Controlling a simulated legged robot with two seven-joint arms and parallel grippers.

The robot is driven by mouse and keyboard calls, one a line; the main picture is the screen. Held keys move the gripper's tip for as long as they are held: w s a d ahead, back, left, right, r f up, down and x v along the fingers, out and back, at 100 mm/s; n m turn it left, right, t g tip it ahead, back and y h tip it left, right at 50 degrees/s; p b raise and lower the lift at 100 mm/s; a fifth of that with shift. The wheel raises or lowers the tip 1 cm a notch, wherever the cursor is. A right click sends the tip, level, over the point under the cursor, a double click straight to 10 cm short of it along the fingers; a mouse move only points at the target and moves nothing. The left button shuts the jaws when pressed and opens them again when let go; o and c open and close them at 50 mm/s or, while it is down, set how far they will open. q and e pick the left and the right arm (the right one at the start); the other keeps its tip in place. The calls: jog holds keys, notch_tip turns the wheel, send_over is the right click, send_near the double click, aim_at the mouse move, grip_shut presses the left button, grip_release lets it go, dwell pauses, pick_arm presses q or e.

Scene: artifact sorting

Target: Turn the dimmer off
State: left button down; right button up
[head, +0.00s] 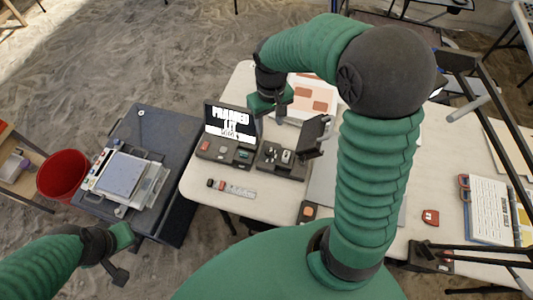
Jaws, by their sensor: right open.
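A dark control unit with a lit screen (230,122) stands on the white table; the screen's large letters seem to read "FRAMED LIT". Below it is a panel (225,151) with small red, grey and green controls. To its right is a dark box (283,160) with small light controls and a raised dark part. I cannot tell which control is the dimmer. My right gripper (270,104) is open and empty, above the table by the screen's right edge. My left gripper (121,256) is open and empty at the lower left, away from the unit.
A dark case with a scale-like device (122,174) and a red bin (62,174) stand at left. A small ruler-like strip (238,190) lies in front of the panel. A red item (430,217) and papers (488,208) lie at right. My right arm hides the table's middle.

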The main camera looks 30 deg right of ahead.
jog(key=w+d+f, duration=0.2)
jog(key=b, duration=0.1)
send_near(269, 151)
jog(key=shift+a+f, duration=0.6)
jog(key=f, duration=0.2)
jog(key=d+f, duration=0.1)
jog(key=f, duration=0.2)
jog(key=f+b, duration=0.1)
jog(key=f, duration=0.1)
jog(key=shift+w+d+f, duration=0.15)
jog(key=shift+d+f, duration=0.1)
jog(key=shift+d, duration=0.15)
jog(key=shift+a+r, duration=0.15)
jog(key=shift+a, duration=0.45)
jog(key=shift+c, duration=2.3)
pick_arm(q)
jog(key=x, duration=0.2)
jog(key=shift+d+f, duration=0.15)
jog(key=shift+f, duration=0.3)
pick_arm(e)
jog(key=shift+d, duration=0.35)
grip_shut()
